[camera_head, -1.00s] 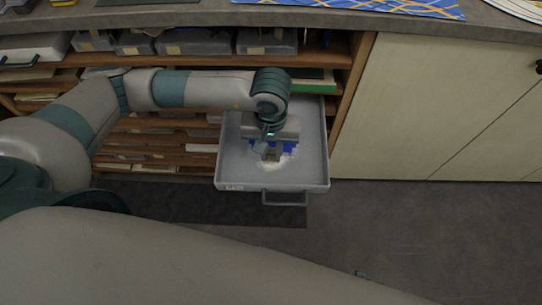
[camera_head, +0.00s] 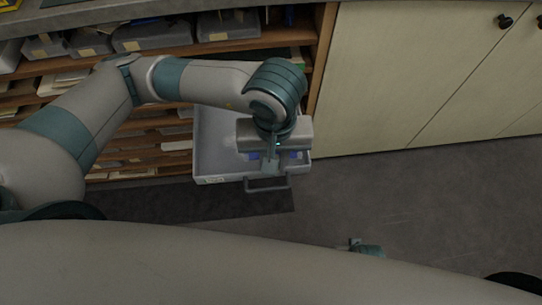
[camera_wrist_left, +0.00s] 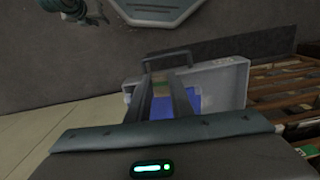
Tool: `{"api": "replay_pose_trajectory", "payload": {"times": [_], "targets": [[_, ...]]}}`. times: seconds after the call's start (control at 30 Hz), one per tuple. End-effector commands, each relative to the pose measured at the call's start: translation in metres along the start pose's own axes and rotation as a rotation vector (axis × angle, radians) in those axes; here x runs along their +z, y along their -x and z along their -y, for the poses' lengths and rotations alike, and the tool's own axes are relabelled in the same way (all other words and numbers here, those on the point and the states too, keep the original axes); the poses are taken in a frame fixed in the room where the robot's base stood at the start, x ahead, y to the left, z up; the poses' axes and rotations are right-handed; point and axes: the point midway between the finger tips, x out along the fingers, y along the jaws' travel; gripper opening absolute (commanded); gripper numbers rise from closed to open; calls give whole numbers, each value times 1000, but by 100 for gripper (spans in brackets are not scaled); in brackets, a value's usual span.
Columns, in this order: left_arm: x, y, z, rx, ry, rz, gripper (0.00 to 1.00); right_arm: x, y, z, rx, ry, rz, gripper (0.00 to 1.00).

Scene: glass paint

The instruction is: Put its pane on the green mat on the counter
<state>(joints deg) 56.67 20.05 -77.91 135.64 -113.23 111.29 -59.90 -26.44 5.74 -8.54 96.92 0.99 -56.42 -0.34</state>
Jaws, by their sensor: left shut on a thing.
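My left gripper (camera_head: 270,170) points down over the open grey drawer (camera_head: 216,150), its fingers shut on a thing. A blue pane (camera_head: 254,155) shows on both sides of the fingers; it also shows behind them in the left wrist view (camera_wrist_left: 192,99). The fingers hide its middle, and how high it is above the drawer floor is hard to tell. A dark green edge (camera_head: 66,3) on the counter at the top left looks like the mat, mostly out of view. Part of my right gripper (camera_head: 355,243) shows low at right; its fingers are unclear.
The drawer's handle (camera_head: 268,186) juts out at the front. Shelves with grey boxes (camera_head: 155,36) and papers lie behind my left arm. Pale cupboard doors (camera_head: 410,70) stand to the right. The dark floor (camera_head: 390,190) in front is clear.

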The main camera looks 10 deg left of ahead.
Motion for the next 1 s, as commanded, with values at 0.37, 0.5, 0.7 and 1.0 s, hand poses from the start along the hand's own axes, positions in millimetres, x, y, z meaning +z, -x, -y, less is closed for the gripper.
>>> {"api": "replay_pose_trajectory", "payload": {"times": [0.37, 0.5, 0.7, 1.0], "targets": [[0, 0, 0, 0, 0, 0, 0, 0, 0, 0, 0, 0, 0, 31], [-6, 1, 5, -5, -6, -1, 0, 0, 0, 0, 0, 0, 0, 31], [-36, 8, 29, -24, -45, -1, 0, 0, 0, 0, 0, 0, 0, 31], [-104, 38, 93, -29, -144, 3, 0, 0, 0, 0, 0, 0, 0, 31]]}}
